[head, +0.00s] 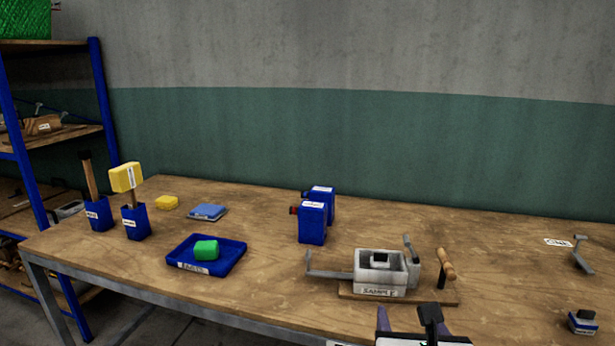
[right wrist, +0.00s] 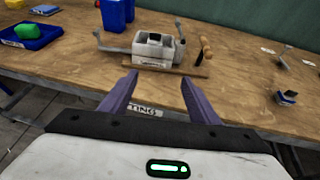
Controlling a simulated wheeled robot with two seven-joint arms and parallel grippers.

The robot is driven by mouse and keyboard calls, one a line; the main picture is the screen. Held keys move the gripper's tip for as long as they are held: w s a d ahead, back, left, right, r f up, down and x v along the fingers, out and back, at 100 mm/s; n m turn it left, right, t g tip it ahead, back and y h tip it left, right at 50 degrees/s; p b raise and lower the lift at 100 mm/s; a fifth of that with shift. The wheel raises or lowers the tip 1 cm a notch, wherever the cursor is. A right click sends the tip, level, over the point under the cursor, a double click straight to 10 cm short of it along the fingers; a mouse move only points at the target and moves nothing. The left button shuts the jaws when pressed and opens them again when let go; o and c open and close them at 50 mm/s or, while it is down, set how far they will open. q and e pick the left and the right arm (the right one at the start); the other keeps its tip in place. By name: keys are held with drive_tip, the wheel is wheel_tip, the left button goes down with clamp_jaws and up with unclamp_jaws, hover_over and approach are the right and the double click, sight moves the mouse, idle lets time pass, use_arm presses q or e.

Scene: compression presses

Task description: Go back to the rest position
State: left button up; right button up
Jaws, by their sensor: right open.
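My right gripper (head: 410,322) is at the bottom of the head view, in front of the press labelled SAMPLE (head: 385,270). In the right wrist view its two purple fingers (right wrist: 157,95) are spread apart with nothing between them. The press, a grey box with a lever and a wooden handle on a wooden base, stands beyond the fingertips and apart from them. A small dark-topped block (head: 379,259) sits inside the press box. My left gripper is not in view.
On the wooden table (head: 480,250) are a blue tray (head: 232,262) with a green block (head: 206,250), blue containers (head: 312,222), a blue holder with a yellow-headed mallet (head: 127,178), a yellow sponge (head: 167,202) and a small block (head: 582,321). A blue-framed shelf (head: 103,100) stands left.

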drive_tip(key=s+a+f+m+g+y, duration=0.2)
drive_tip(key=s+f+m, duration=0.3)
drive_tip(key=f+m, duration=0.4)
drive_tip(key=s+a+f+m+g+y, duration=0.15)
drive_tip(key=s+f+m, duration=0.35)
drive_tip(key=f, duration=0.6)
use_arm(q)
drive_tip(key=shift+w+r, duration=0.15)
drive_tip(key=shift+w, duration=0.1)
use_arm(e)
drive_tip(key=s+d+f+m+g, duration=0.1)
drive_tip(key=s+d+f+m, duration=0.2)
drive_tip(key=s+f+m, duration=0.8)
drive_tip(key=s+m, duration=0.3)
drive_tip(key=m, duration=0.3)
drive_tip(key=shift+f+y, duration=0.35)
